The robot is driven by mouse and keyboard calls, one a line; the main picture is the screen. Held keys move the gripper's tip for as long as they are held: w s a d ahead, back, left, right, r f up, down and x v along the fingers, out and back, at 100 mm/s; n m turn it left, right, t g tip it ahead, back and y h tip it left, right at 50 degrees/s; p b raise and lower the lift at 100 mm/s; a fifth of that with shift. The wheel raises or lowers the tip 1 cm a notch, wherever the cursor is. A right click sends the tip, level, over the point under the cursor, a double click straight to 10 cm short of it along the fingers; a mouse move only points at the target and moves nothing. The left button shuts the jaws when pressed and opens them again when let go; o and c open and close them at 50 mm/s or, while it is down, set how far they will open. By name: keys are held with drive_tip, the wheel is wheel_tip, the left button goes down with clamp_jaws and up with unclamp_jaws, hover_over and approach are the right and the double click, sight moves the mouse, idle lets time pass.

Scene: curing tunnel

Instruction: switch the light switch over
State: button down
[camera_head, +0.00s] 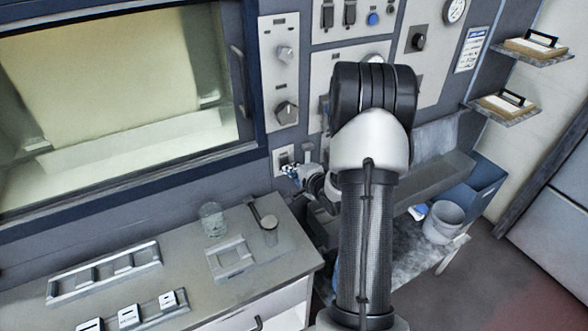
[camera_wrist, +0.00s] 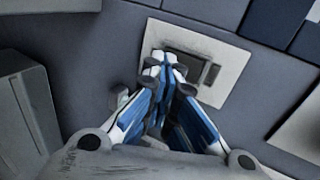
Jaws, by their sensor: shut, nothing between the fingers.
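The light switch (camera_head: 283,157) is a small pale plate on the blue-grey wall, below the knob panel and right of the window. In the wrist view the switch plate (camera_wrist: 232,58) is pale, with a dark recessed rocker in its middle. My gripper (camera_head: 292,171) is just in front of the plate's lower part. In the wrist view my gripper (camera_wrist: 168,66) is shut and empty, its blue and white fingers together. The fingertips overlap the lower left of the plate and rocker. I cannot tell whether they touch it. They hide part of the rocker.
A knob panel (camera_head: 279,72) is above the switch. A white bucket (camera_head: 443,222) stands to the right. My arm blocks the middle of the head view.

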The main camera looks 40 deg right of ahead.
drive_tip(key=shift+r, duration=0.1)
drive_tip(key=shift+r+p, duration=0.8)
